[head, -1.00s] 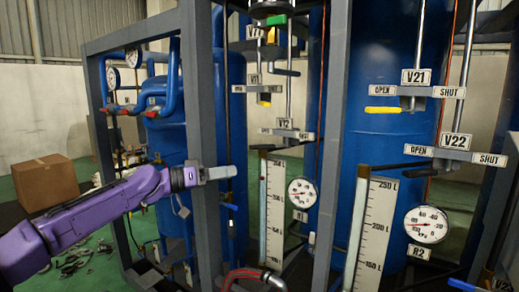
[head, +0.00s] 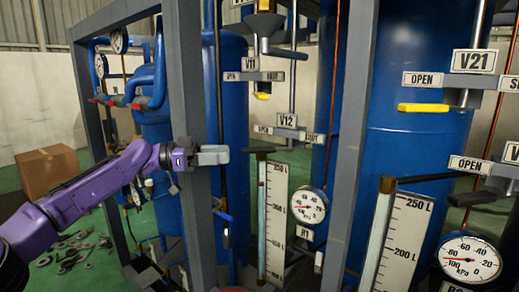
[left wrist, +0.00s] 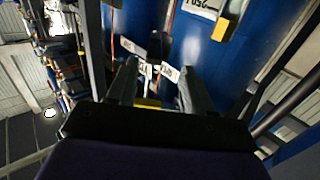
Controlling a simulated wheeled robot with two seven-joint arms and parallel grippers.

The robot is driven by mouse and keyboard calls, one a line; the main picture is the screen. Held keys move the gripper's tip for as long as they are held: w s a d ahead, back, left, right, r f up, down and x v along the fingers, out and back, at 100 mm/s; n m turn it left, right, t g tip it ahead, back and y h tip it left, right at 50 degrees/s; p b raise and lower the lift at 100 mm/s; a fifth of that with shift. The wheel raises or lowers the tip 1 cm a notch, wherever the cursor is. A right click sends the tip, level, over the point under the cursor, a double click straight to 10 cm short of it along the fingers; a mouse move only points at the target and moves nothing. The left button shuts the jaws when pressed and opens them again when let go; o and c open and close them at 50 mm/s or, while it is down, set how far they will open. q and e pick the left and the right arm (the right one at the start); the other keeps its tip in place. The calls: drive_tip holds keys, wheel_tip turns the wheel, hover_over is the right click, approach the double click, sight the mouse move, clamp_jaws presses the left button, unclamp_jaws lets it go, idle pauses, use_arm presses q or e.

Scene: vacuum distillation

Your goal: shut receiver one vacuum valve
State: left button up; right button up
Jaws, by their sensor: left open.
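The receiver-one valves are on the frame, by gauge R1 (head: 308,206). Valve V11 (head: 250,63) has a short yellow handle (head: 262,96) that looks foreshortened. Valve V12 (head: 287,120) is lower right, with OPEN on its left plate and SHUT on its right; its dark handle (head: 265,150) points left, under OPEN. Which one is the vacuum valve is not readable. My left gripper (head: 213,155) is left of V12 and apart from it, pointing right. In the left wrist view the gripper (left wrist: 157,75) is open, with small plates beyond its fingers. My right gripper is out of view.
Grey uprights (head: 190,140) and (head: 350,150) flank the valves. A level scale (head: 272,215) stands below V12. At right are valve V21 (head: 474,62) with a yellow handle (head: 423,107), and gauge R2 (head: 469,257). A cardboard box (head: 47,170) and scattered metal parts lie on the floor at left.

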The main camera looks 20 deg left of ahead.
sight(255, 152)
use_arm(q)
drive_tip(key=p+x, duration=0.1)
drive_tip(key=x, duration=0.2)
drive_tip(key=p+x, duration=0.1)
drive_tip(key=x, duration=0.2)
drive_tip(key=p+x, duration=0.1)
drive_tip(key=x, duration=0.2)
drive_tip(key=shift+s+d+r, duration=0.1)
drive_tip(key=shift+s+d, duration=0.05)
drive_tip(key=shift+d, duration=0.2)
drive_tip(key=shift+s, duration=0.1)
clamp_jaws()
